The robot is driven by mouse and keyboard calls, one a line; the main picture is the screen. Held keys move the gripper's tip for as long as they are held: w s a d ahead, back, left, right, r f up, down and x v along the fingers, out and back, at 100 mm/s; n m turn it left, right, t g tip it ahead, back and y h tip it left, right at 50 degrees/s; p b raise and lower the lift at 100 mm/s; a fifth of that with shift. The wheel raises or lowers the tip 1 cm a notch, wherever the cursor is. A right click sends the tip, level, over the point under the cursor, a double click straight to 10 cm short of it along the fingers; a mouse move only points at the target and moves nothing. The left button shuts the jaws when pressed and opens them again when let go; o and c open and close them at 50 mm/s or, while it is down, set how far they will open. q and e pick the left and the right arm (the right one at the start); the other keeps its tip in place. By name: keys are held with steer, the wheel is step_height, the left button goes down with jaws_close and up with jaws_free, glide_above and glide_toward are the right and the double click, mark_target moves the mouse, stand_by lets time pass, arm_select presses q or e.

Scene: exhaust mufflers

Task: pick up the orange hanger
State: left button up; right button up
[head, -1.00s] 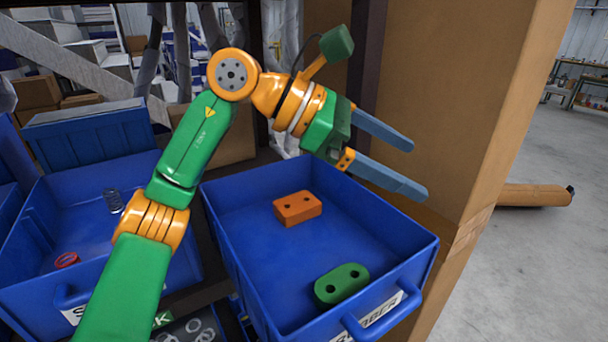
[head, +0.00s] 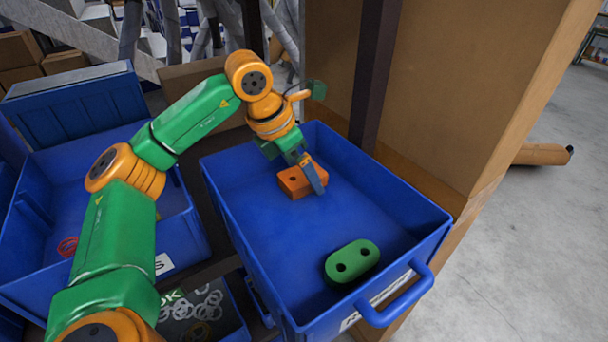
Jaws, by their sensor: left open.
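The orange hanger (head: 291,184) is a small block with holes, lying on the floor of the blue bin (head: 257,267) toward its back. My left gripper (head: 317,188) points down into the bin, right at the hanger. One grey-blue finger shows in front of the hanger's right part and hides some of it. The other finger is hidden, so I cannot tell whether the hanger lies between the fingers. The gripper is open. My right gripper is not in view.
A green hanger (head: 352,261) with two holes lies in the same bin near its front. Another blue bin (head: 28,270) stands at the left, and a small bin of metal rings (head: 203,306) sits below. A large cardboard box (head: 450,90) stands behind at the right.

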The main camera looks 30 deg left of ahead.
arm_select(q)
steer(key=shift+a+f, duration=0.1)
steer(key=shift+c, duration=1.1)
steer(key=shift+w, duration=0.1)
steer(key=c, duration=1.1)
